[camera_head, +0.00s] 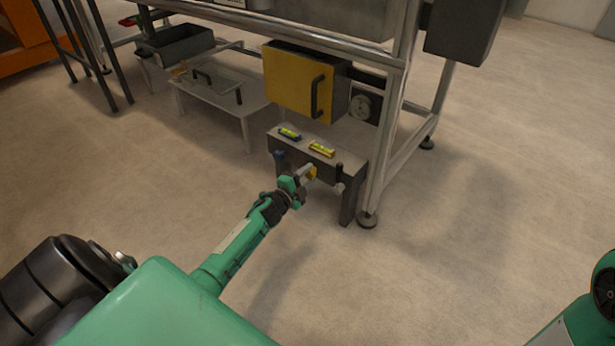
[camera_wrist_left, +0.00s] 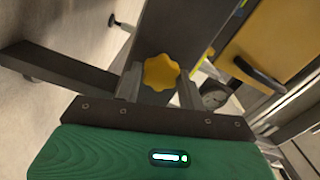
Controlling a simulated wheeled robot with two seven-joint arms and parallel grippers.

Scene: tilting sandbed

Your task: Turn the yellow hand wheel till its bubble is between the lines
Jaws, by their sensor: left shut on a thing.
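The yellow hand wheel (camera_head: 312,173) is on the front of a small grey bench, partly hidden by my left gripper (camera_head: 303,177). In the left wrist view the lobed yellow wheel (camera_wrist_left: 161,71) sits between the two fingers of my left gripper (camera_wrist_left: 159,86), which is shut on it. A yellow spirit level (camera_head: 321,150) with a green vial lies on the bench top above the wheel. Its bubble and lines are too small to read. My right gripper is out of the picture.
A blue level (camera_head: 289,133) lies left of the yellow one, with a blue knob (camera_head: 279,155) below it. A dark-topped lever (camera_head: 339,178) stands right of the wheel. A yellow cabinet (camera_head: 298,82) hangs behind, and a frame leg (camera_head: 383,150) stands close right.

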